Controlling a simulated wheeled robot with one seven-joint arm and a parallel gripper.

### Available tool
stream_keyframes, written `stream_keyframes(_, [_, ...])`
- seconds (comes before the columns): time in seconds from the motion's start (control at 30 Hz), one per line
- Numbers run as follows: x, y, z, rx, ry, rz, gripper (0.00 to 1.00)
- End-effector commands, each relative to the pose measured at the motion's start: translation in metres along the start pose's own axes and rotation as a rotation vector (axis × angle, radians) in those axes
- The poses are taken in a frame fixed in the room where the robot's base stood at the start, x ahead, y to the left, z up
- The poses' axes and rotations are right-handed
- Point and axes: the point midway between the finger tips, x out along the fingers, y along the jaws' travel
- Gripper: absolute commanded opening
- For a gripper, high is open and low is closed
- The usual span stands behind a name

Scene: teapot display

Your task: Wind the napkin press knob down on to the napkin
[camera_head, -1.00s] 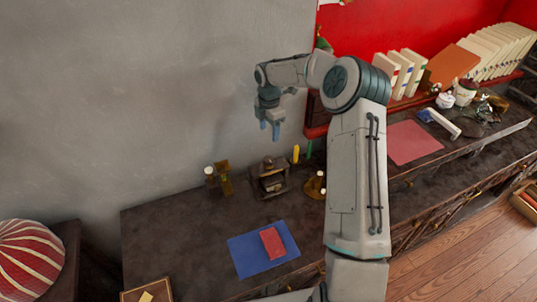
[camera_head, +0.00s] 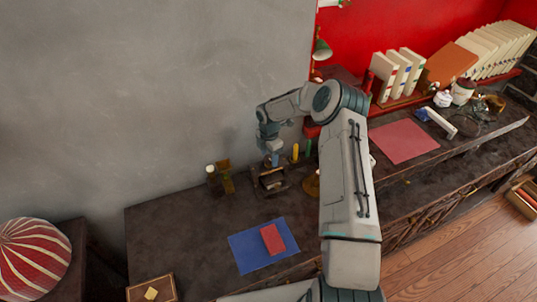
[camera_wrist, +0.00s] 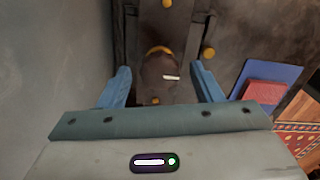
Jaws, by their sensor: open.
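The napkin press (camera_head: 268,188), a small dark frame, stands on the dark counter near the grey wall. Its brown rounded knob (camera_wrist: 158,72), with a pale mark on it, shows in the wrist view between my two blue fingers. My gripper (camera_head: 271,160) is open, pointing down just above the press, with a finger on either side of the knob. It also shows in the wrist view (camera_wrist: 161,72). I see no contact between fingers and knob. The napkin cannot be made out; the press and gripper hide the inside of the press.
A brass-and-white item (camera_head: 211,172) stands left of the press, and a yellow cylinder (camera_head: 295,152) stands behind it. A blue mat (camera_head: 245,250) with a red book (camera_head: 272,239) lies in front. My arm covers the counter to the right.

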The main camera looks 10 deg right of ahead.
Motion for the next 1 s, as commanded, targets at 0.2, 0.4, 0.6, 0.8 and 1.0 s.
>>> stream_keyframes(0.2, [0.0, 0.0, 0.0001, 0.0, 0.0, 0.0, 0.45])
stream_keyframes(0.4, [-0.0001, 0.0012, -0.0029, -0.001, 0.0, 0.0, 0.14])
stream_keyframes(0.6, [0.0009, 0.0003, -0.0007, 0.016, 0.0, 0.0, 0.15])
stream_keyframes(0.8, [0.0029, 0.0002, 0.0001, 0.094, -0.001, 0.001, 0.15])
stream_keyframes(1.0, [0.0048, 0.0005, -0.0002, 0.243, -0.001, 0.002, 0.15])
